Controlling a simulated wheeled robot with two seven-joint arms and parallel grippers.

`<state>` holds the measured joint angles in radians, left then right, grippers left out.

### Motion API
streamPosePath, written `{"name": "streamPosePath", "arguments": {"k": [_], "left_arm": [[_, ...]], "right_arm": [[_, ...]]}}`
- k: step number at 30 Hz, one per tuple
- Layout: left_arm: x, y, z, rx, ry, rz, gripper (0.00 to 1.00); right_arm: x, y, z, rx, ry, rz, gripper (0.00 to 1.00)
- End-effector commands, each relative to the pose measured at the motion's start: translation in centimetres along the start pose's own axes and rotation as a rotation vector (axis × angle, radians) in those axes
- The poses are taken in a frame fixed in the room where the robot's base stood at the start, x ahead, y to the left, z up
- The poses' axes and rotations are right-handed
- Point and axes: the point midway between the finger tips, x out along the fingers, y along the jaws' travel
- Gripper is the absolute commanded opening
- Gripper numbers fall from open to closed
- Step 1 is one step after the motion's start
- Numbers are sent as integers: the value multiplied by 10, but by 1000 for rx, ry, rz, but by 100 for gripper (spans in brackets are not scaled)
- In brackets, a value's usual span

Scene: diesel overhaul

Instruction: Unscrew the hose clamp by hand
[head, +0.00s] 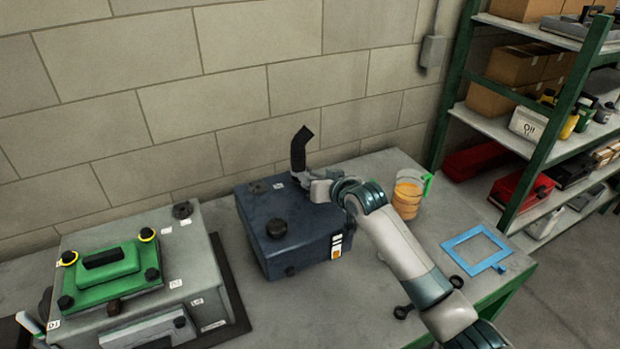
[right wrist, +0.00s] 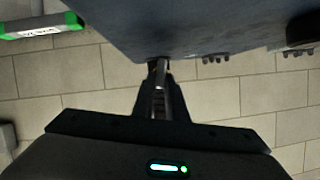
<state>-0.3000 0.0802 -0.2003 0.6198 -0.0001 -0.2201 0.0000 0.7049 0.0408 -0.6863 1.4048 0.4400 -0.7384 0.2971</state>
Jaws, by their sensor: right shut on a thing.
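A black bent hose (head: 299,150) stands up from the back right of the dark blue tank (head: 262,243). My right gripper (head: 303,179) is at the foot of the hose, low over the tank's top. It is shut on the hose clamp, which is too small and too covered by the fingers to make out in the head view. In the right wrist view my right gripper (right wrist: 159,75) has its narrow fingers close together, pointing to the blue tank (right wrist: 200,25) at the top. My left gripper is not in view.
Left of the tank is a grey engine block (head: 190,262) with a green cover (head: 108,275). Right are an orange jug (head: 407,196) with a green handle and a blue frame (head: 452,246) on the bench. A green shelf rack (head: 483,120) stands beyond. The wall is close behind.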

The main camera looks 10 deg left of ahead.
Motion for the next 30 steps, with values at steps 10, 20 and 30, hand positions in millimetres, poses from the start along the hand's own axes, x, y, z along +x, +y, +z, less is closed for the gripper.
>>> {"name": "streamPosePath", "arguments": {"k": [10, 20, 30], "left_arm": [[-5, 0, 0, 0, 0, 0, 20], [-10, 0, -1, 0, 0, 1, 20], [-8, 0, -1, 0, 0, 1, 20]], "right_arm": [[0, -2, -1, -91, 0, 37, 0], [0, -7, 1, -302, 0, 125, 0], [1, -11, 2, -506, 2, 208, 0]]}}
